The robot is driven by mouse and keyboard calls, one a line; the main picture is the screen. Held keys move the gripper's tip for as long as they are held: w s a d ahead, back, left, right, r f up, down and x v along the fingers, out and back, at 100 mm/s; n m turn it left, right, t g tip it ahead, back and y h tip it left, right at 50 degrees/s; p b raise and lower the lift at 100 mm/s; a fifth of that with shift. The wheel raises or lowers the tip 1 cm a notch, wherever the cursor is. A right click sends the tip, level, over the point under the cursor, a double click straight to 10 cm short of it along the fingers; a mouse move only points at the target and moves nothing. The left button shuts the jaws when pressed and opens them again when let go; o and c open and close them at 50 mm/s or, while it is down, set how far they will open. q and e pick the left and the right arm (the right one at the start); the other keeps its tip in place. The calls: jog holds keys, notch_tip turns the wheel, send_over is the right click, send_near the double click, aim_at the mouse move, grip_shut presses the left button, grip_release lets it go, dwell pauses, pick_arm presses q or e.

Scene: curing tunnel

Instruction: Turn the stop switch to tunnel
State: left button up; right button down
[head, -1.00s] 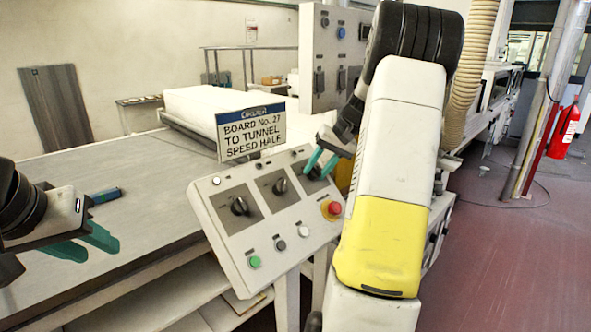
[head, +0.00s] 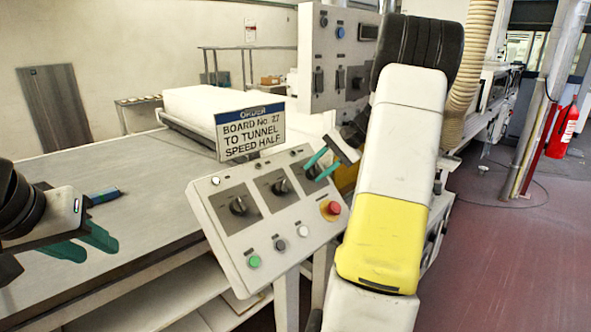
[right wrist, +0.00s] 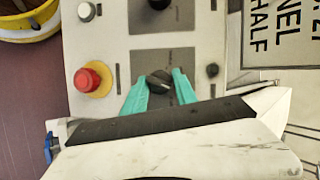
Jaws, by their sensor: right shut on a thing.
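The sloped control panel (head: 262,232) carries a row of three dark rotary switches: a near one (head: 238,206), a middle one (head: 281,187) and a far one mostly hidden by my right gripper (head: 315,171). In the right wrist view, the far switch's black knob (right wrist: 160,82) sits between the teal fingers of my right gripper (right wrist: 161,83), which is shut on it. The switch labels are too small to read, so I cannot tell its marked position. My left gripper (head: 95,246) is open and empty above the table at the left.
An order sign (head: 250,133) reads "Board No. 27 to tunnel speed half". A red mushroom button (head: 333,208) and a green button (head: 254,261) are on the panel.

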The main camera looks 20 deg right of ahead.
dwell(0.3)
jog(key=c, duration=1)
grip_release()
jog(key=shift+r, duration=0.1)
jog(key=v, duration=0.7)
jog(key=shift+s+d+r, duration=0.15)
jog(key=shift+d+r, duration=0.1)
